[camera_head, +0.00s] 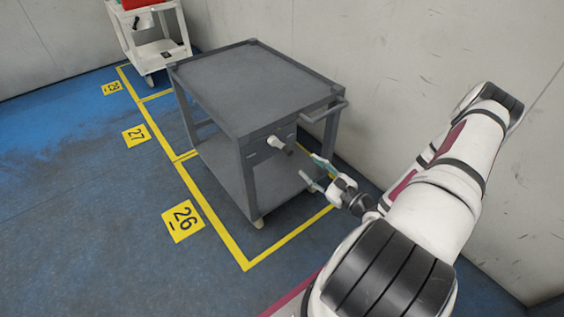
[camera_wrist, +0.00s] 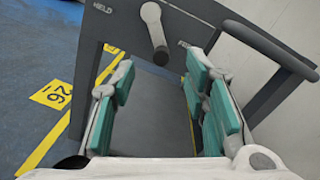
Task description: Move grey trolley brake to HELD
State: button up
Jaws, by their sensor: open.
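The grey trolley (camera_head: 255,85) stands inside a yellow floor outline. Its brake lever (camera_head: 277,142) sits on the end panel facing me, with a pale arm and a dark knob. In the wrist view the lever (camera_wrist: 151,20) hangs down, tilted slightly right, its black knob (camera_wrist: 160,56) lowest. The HELD label (camera_wrist: 102,8) is to the upper left of the lever; a second label (camera_wrist: 183,44), partly hidden by a finger, is to its right. My gripper (camera_head: 313,170) is open and empty in front of the panel. Its teal-padded fingers (camera_wrist: 160,80) are either side of the knob's line, apparently not touching it.
The trolley's handle bar (camera_wrist: 270,48) juts out at the right, close to my right finger. A white trolley (camera_head: 157,50) with a red item (camera_head: 132,3) stands at the back left. Pale walls are behind and right. Blue floor with yellow number plates (camera_head: 183,222) is free at left.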

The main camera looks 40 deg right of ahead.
aim_at(291, 153)
jog(key=shift+m+h, duration=0.6)
jog(key=w+b, duration=0.1)
jog(key=w, duration=0.3)
jog(key=w+f+b, duration=0.1)
jog(key=w, duration=0.3)
jog(key=w+f+b, duration=0.1)
jog(key=w, duration=0.4)
jog(key=shift+b, duration=0.4)
